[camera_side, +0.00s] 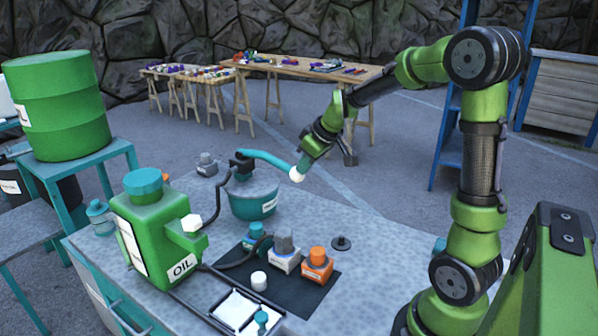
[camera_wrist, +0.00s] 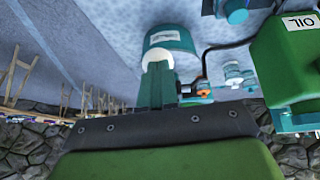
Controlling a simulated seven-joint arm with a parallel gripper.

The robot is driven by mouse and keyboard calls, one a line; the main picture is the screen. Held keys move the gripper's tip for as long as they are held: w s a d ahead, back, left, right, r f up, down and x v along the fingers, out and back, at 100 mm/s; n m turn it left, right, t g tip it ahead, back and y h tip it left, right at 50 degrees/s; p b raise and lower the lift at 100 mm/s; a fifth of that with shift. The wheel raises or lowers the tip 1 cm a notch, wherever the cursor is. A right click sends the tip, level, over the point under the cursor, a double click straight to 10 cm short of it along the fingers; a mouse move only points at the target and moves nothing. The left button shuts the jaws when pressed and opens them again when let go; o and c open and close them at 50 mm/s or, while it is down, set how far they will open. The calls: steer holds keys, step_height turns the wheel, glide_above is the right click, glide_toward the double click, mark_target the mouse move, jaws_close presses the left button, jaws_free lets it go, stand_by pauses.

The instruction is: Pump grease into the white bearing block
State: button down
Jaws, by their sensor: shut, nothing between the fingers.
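In the side view, a teal grease pot (camera_side: 253,200) with a black pump head (camera_side: 241,163) stands on the bench. Its teal lever (camera_side: 268,158) reaches right and ends in a white knob (camera_side: 297,174). My gripper (camera_side: 303,166) is shut and empty, its tips right at the knob; I cannot tell whether they touch. In the wrist view, the shut fingers (camera_wrist: 158,68) are in front of the knob (camera_wrist: 157,57), with the pot (camera_wrist: 172,36) beyond. The white bearing block (camera_side: 284,262), with a grey top, sits on a black mat (camera_side: 232,262) between a teal block (camera_side: 257,241) and an orange block (camera_side: 317,265).
A green oil can (camera_side: 150,235) stands left of the pot, with black hoses (camera_side: 222,190) nearby. A small white cylinder (camera_side: 259,281) sits on the mat's front. A white tray (camera_side: 236,308) lies at the front edge. A dark disc (camera_side: 341,243) lies right of the blocks. The bench's right side is mostly clear.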

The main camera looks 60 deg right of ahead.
step_height(320, 180, down, 6)
stand_by(0.5)
steer(key=shift+a, duration=0.1)
steer(key=s+a+r, duration=0.1)
steer(key=s+r, duration=0.8)
steer(key=s, duration=0.2)
steer(key=shift+a+r, duration=0.15)
steer(key=shift+r, duration=0.1)
stand_by(0.8)
